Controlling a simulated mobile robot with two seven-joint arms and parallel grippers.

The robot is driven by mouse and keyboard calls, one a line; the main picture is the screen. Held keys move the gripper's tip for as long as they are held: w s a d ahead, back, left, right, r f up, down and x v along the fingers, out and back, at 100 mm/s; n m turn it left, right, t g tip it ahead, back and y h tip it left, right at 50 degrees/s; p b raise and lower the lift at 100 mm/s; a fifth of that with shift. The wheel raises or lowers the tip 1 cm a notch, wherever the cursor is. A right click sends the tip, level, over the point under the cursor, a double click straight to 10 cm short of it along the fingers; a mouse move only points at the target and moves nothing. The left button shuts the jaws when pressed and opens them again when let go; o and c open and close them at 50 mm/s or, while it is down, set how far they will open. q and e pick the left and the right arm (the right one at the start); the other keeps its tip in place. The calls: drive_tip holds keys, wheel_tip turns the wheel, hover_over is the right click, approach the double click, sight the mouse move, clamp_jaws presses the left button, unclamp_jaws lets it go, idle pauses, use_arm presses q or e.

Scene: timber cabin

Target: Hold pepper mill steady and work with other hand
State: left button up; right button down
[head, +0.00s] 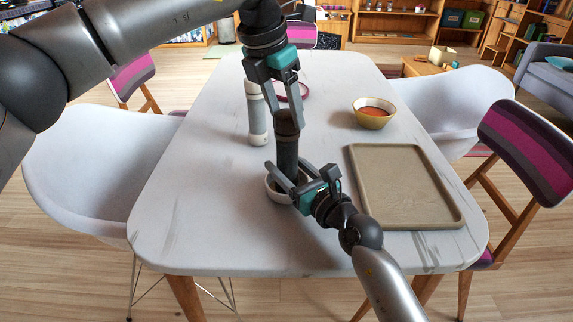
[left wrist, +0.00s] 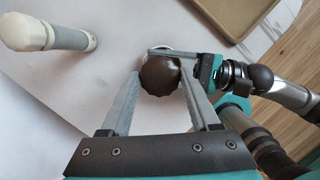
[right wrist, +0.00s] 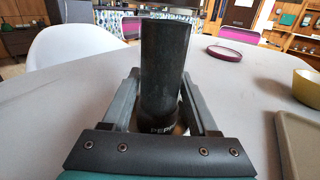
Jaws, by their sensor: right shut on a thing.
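The dark pepper mill (head: 287,158) stands upright on the table, its lettering partly showing in the right wrist view (right wrist: 163,80). Its brown, scalloped top shows in the left wrist view (left wrist: 160,77). My right gripper (head: 287,180) is shut on the lower body, one finger on each side.
A pale mill with a grey band (head: 257,120) stands close behind to the left. A yellow bowl with red contents (head: 374,113) and a beige tray (head: 405,185) are to the right. A dark red plate (right wrist: 224,53) lies farther back. The table's left side is clear.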

use_arm(q)
drive_tip(key=c, duration=0.4)
drive_tip(key=shift+m+g+h, duration=0.3)
drive_tip(key=shift+m, duration=1.1)
drive_tip(key=shift+w+m, duration=0.1)
drive_tip(key=shift+m, duration=0.3)
drive_tip(key=shift+a+m+g, duration=0.1)
drive_tip(key=shift+m+g, duration=0.3)
drive_tip(key=shift+m, duration=0.7)
drive_tip(key=shift+w+m+g, duration=0.1)
drive_tip(key=shift+m+g, duration=0.2)
drive_tip(key=shift+m, duration=1.1)
